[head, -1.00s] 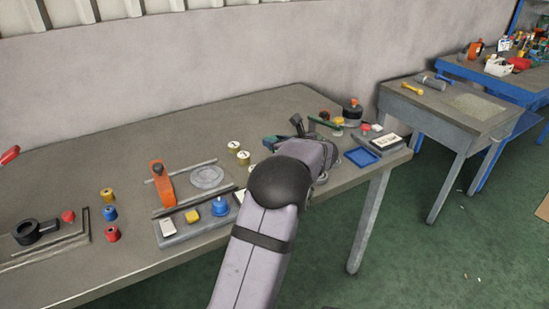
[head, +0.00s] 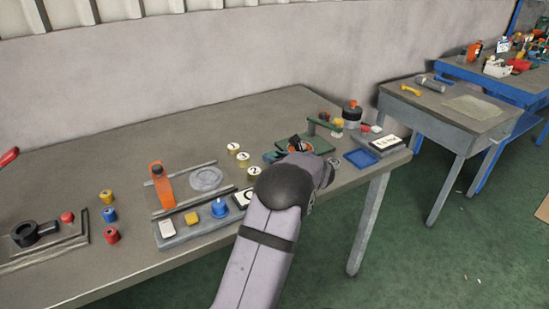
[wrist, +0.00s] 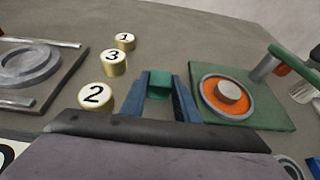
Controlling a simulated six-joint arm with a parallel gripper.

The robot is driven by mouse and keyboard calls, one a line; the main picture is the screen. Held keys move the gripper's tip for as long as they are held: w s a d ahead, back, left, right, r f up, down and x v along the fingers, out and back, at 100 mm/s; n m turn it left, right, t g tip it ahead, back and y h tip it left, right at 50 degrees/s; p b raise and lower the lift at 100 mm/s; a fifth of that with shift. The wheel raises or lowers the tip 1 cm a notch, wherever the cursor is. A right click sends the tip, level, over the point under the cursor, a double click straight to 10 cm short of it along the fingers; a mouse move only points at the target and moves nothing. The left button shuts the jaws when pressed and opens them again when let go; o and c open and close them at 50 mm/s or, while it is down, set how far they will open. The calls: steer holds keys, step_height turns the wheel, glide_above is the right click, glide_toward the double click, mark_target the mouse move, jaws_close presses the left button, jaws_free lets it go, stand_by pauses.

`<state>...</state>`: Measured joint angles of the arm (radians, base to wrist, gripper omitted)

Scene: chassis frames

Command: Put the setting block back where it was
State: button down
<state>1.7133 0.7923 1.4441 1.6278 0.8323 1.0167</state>
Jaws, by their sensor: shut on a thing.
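My gripper (wrist: 160,92) has two blue fingers and is shut on a small green block, which I take to be the setting block (wrist: 160,81). The block shows between the fingertips in the wrist view. It is between the numbered brass pieces and the green plate (wrist: 258,112), which carries an orange disc (wrist: 213,96) with a grey centre. I cannot tell whether the block touches the table. In the head view my gripper (head: 270,157) shows as a small blue-green patch left of the green plate (head: 322,146); the block is not distinct there.
Brass pieces marked 1 (wrist: 124,41), 3 (wrist: 113,63) and 2 (wrist: 95,96) stand close to the left of my gripper. A green arm (wrist: 287,58) rises at the plate's far side. A blue tray (head: 362,158) lies farther right. Bare table lies behind the brass pieces.

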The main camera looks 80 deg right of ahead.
steer(key=shift+f, duration=0.15)
steer(key=c, duration=1.4)
jaws_free()
steer(key=shift+r, duration=0.2)
steer(key=b+v, duration=0.1)
steer(key=v, duration=1.1)
